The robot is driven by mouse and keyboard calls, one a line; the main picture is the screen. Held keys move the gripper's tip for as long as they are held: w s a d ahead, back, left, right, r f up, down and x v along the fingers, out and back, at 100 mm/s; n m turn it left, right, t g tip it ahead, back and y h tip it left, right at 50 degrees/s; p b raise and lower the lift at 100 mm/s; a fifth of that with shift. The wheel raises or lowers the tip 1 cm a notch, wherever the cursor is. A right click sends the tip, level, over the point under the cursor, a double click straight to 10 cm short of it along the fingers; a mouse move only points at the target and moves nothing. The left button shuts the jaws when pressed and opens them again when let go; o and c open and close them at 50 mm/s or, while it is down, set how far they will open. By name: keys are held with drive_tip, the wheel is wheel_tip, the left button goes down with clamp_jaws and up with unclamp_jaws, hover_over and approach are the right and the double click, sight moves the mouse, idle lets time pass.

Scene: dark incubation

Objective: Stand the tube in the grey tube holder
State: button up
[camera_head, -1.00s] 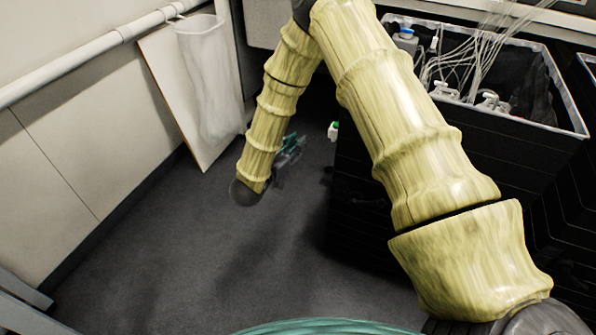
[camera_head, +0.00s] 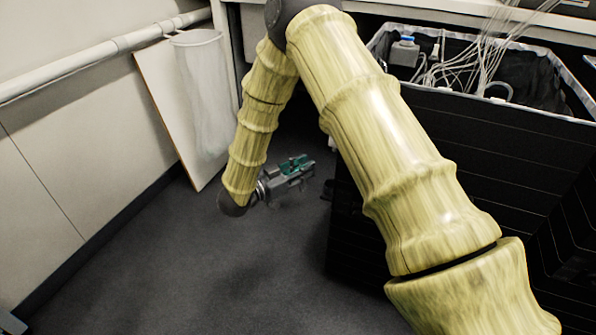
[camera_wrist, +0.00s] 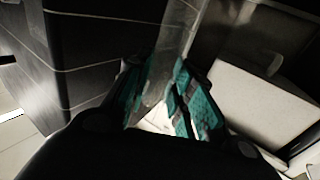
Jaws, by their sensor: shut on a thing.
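My gripper (camera_head: 303,167) shows in the head view low over the dark floor, left of the black drawers. In the wrist view the teal-padded fingers of my gripper (camera_wrist: 166,75) are closed in on a faint, clear, tube-like shape (camera_wrist: 174,60). I take this to be the tube; it runs up and away between the fingertips, and its ends are hard to make out. In the head view the tube cannot be made out. I cannot make out the grey tube holder in either view.
A black drawer unit (camera_head: 460,165) stands at the right, topped by an open bin (camera_head: 565,112) with cables and a blue-capped bottle (camera_head: 405,48). At the left are a leaning white board (camera_head: 170,110), a clear bag (camera_head: 205,90) and a wall pipe (camera_head: 85,62). The floor (camera_head: 200,275) in front is clear.

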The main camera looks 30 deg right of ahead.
drive_tip(key=shift+s+d+f+b, duration=0.1)
drive_tip(key=shift+d+f+b, duration=0.35)
drive_tip(key=shift+d, duration=1.15)
drive_tip(key=shift+s+d+f+b, duration=0.25)
drive_tip(key=shift+d+f, duration=0.35)
drive_tip(key=shift+d, duration=1.05)
drive_tip(key=shift+d+f+b, duration=0.4)
drive_tip(key=shift+d+f, duration=0.15)
drive_tip(key=shift+d, duration=1.05)
drive_tip(key=shift+f, duration=0.6)
drive_tip(key=o, duration=0.8)
drive_tip(key=shift+o, duration=0.2)
drive_tip(key=shift+a, duration=0.1)
